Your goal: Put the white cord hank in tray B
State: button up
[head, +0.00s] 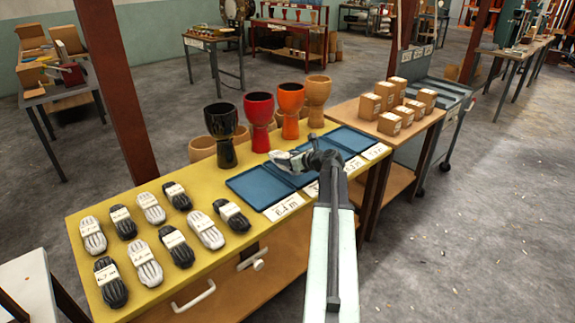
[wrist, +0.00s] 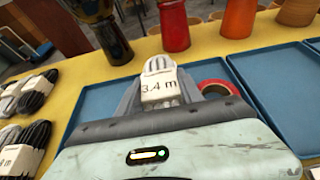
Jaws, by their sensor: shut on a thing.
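My gripper (head: 290,161) is shut on a white cord hank (wrist: 158,64) with a paper label reading 3.4 m. The hank is held over the row of blue trays. In the wrist view one blue tray (wrist: 100,100) lies below the hank, and another blue tray (wrist: 275,75) lies to its right. In the head view the left tray (head: 247,187) shows clearly, while my gripper partly covers the tray beside it. White cards lie along the trays' front edges; I cannot read which one marks tray B.
Several black and white cord hanks (head: 205,230) lie on the yellow table's left part. Goblet drums, black (head: 221,130), red (head: 259,118), orange (head: 291,107) and tan (head: 317,98), stand behind the trays. A red ring (wrist: 218,88) shows beside the hank, partly hidden.

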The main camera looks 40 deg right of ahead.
jog(key=shift+w+d, duration=0.15)
jog(key=shift+d, duration=0.55)
notch_tip(320, 180, down, 4)
jog(key=b, duration=0.4)
jog(key=o, duration=1.4)
jog(key=shift+r+p, duration=0.35)
jog(key=shift+p, duration=0.05)
jog(key=p+v, duration=0.4)
jog(key=v, duration=0.6)
jog(key=shift+s+a+r, duration=0.15)
jog(key=shift+s+r, duration=0.05)
jog(key=shift+s, duration=0.7)
jog(key=shift+r, duration=0.15)
